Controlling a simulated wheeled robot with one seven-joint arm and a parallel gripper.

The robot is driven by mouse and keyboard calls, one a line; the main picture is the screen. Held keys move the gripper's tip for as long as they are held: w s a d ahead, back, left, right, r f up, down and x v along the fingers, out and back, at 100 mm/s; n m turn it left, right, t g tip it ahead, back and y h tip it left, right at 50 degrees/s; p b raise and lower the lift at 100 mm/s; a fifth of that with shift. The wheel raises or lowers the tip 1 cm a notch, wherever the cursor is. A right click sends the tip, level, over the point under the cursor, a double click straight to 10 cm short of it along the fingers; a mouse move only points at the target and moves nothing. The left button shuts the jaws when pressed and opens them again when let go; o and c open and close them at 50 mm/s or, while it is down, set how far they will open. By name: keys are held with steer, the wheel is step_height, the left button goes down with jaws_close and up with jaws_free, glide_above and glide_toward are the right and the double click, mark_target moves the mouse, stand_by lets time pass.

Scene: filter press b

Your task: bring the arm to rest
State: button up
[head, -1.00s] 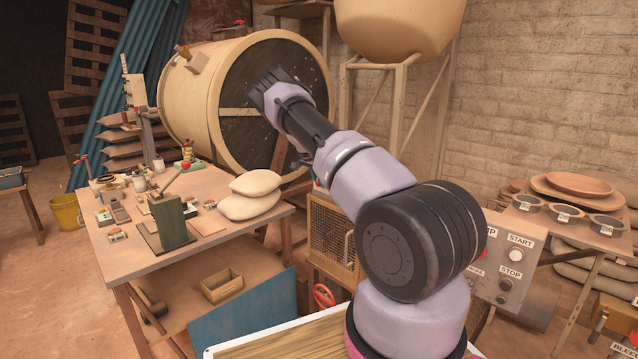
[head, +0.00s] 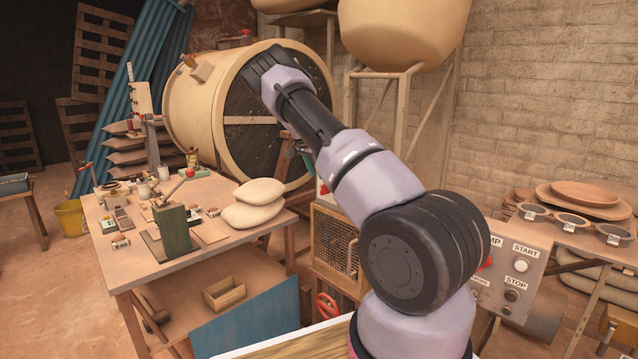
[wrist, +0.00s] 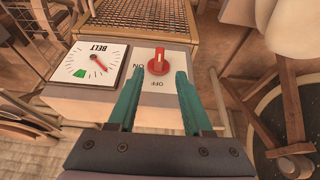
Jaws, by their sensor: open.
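My arm reaches up and over in the head view, in front of the large round drum (head: 215,120). In the wrist view my gripper (wrist: 168,72) is open, with its two teal fingers apart and nothing between them. Beyond the fingertips is a panel (wrist: 140,92) with a red rotary switch (wrist: 159,63) marked ON and OFF. The switch lies between the fingers in the picture; I cannot tell the gap in depth. A BELT dial (wrist: 92,63) is on the panel to the left. In the head view the fingers are mostly hidden behind my arm.
A wooden workbench (head: 130,262) with tools and pale sacks (head: 252,203) stands at the left. A control box (head: 515,265) with START and STOP buttons is at the right. A wire-mesh cabinet (head: 335,245) stands behind my arm. Shallow bowls (head: 570,220) rest on a table at far right.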

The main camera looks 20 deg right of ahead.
steer(key=shift+s+a+r, duration=0.1)
steer(key=shift+a+r, duration=0.15)
steer(key=shift+r, duration=0.35)
steer(key=s+a+r+n+t+y, duration=0.25)
steer(key=s+a+r, duration=0.25)
steer(key=s+r, duration=0.65)
steer(key=s+a+r+n+t+y, duration=0.1)
steer(key=s+a+r+y, duration=0.25)
steer(key=s+r, duration=0.8)
steer(key=s+a+r+n+t, duration=0.1)
steer(key=s+a+n, duration=0.2)
steer(key=s, duration=0.9)
steer(key=s+a+r+n+t, duration=0.1)
steer(key=s+a+r+n, duration=0.1)
steer(key=s+a, duration=0.6)
steer(key=s+n, duration=0.1)
steer(key=s, duration=0.4)
steer(key=shift+s+r, duration=0.15)
steer(key=shift+s, duration=0.1)
